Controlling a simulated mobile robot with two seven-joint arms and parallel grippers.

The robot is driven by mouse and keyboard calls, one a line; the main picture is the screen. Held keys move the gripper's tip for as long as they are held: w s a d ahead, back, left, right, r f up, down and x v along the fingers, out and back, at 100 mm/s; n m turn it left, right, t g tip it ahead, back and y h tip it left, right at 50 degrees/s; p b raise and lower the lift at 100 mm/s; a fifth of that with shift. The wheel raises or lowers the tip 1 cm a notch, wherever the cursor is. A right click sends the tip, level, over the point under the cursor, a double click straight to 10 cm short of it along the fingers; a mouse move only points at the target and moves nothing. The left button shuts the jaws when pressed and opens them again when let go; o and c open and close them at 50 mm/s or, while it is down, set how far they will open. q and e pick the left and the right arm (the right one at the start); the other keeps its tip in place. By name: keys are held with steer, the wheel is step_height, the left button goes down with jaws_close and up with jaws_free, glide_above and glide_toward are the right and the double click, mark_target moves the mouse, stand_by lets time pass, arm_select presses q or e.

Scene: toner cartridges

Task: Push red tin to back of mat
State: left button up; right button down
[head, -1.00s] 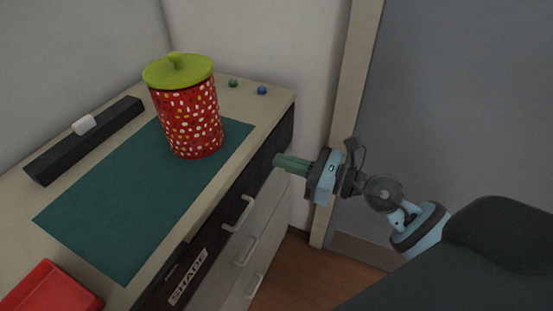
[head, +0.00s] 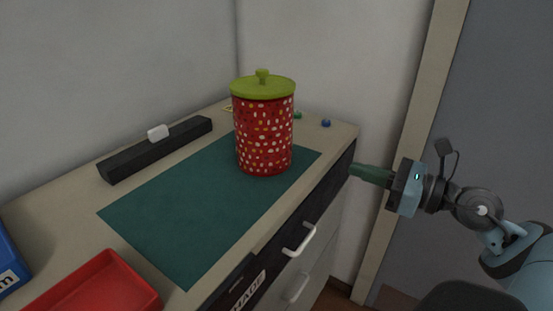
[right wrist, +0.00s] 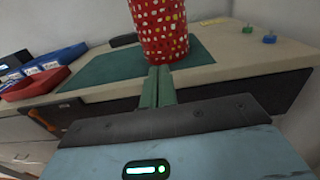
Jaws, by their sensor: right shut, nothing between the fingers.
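The red tin (head: 264,135) has pale and coloured spots and a green lid with a knob. It stands upright on the dark green mat (head: 184,210), toward the mat's far right end. The tin also shows in the right wrist view (right wrist: 160,30), its top cut off. My right gripper (head: 354,170) is shut and empty, off the right front edge of the cabinet and apart from the tin. In the right wrist view its green fingers (right wrist: 158,72) lie together, pointing toward the tin. My left gripper is not in view.
A black bar (head: 155,150) with a white piece on it lies along the wall. A red tray (head: 95,288) and a blue bin (head: 8,262) are at the near left. Green (head: 297,115) and blue (head: 326,123) knobs sit behind the tin. Drawer handles (head: 300,241) stick out in front.

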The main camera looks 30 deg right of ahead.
steer(key=shift+w+d, duration=0.1)
steer(key=p, duration=0.4)
glide_toward(287, 146)
steer(key=x, duration=0.5)
steer(key=shift+w, duration=0.35)
steer(key=shift+w+a, duration=0.35)
steer(key=shift+w, duration=0.15)
